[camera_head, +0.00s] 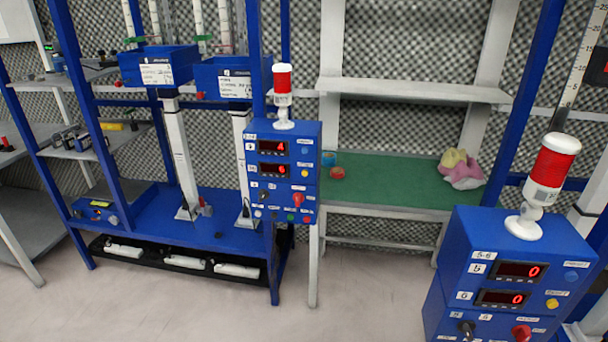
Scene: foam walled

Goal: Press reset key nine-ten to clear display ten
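A blue control box (281,180) with a red-and-white beacon (283,92) stands at the middle on the blue frame. Its top label is small and seems to read 9-10. Its upper red display (273,147) shows a digit that looks like 4. Its lower red display (273,170) seems to show 0. A dark key switch (263,196) sits low on its left, with a red knob (297,199) to its right. Smaller controls line its bottom edge; their labels are unreadable. Neither of my grippers is in view.
A second blue box (508,275), labelled 5-6, stands at the front right; both its displays show 0. A green-topped table (400,185) carries coloured cloths (461,170). A blue bench (200,228) stands left. The pale floor (185,307) in front is clear.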

